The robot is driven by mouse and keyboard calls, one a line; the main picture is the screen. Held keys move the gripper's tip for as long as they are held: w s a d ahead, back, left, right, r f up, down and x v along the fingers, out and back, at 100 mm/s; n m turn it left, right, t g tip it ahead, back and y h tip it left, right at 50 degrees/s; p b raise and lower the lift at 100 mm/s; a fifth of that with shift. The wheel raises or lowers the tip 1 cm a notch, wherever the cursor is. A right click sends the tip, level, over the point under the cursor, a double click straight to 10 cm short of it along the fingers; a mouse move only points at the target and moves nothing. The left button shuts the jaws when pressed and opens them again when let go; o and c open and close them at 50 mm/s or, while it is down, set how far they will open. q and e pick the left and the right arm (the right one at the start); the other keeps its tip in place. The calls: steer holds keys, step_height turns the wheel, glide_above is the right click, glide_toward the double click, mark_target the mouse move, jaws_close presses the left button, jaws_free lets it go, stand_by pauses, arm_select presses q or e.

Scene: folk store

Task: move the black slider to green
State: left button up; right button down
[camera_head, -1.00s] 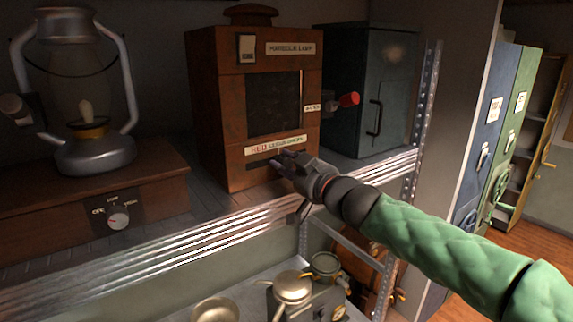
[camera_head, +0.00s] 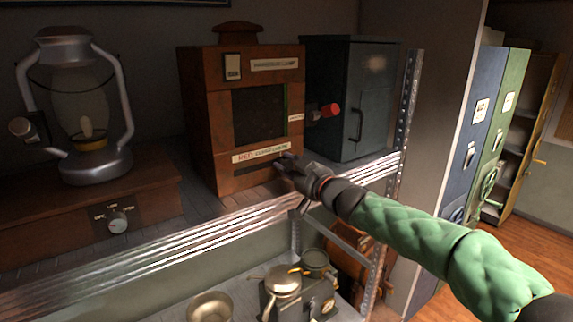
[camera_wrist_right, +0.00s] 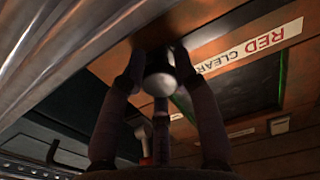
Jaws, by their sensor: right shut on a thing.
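The wooden lamp box (camera_head: 215,120) stands on the metal shelf, with a dark window (camera_head: 258,112) and a label strip (camera_head: 258,155) starting with RED. A green edge shows at the window's right side. My right gripper (camera_head: 285,165) is at the right end of the slot (camera_head: 258,167) under the label. In the right wrist view its fingers (camera_wrist_right: 158,75) close around a rounded knob (camera_wrist_right: 160,83), which I take for the black slider. The slider is hidden by the gripper in the head view. My left gripper is not in view.
A lantern (camera_head: 85,165) stands on a wooden base with a dial (camera_head: 117,222) at left. A red knob (camera_head: 331,110) sticks out from the box's right side, near a dark metal cabinet (camera_head: 350,80). Metal pots (camera_head: 283,283) stand on the lower shelf.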

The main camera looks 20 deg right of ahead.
steer(key=shift+d+r, duration=0.1)
steer(key=shift+r, duration=0.05)
steer(key=c, duration=1)
jaws_free()
steer(key=shift+w, duration=0.1)
steer(key=shift+o, duration=0.4)
steer(key=shift+w+d, duration=0.15)
steer(key=shift+d, duration=0.05)
steer(key=shift+a, duration=0.1)
steer(key=shift+s, duration=0.3)
steer(key=v, duration=1.1)
steer(key=shift+s+d, duration=0.2)
steer(key=shift+s, duration=0.05)
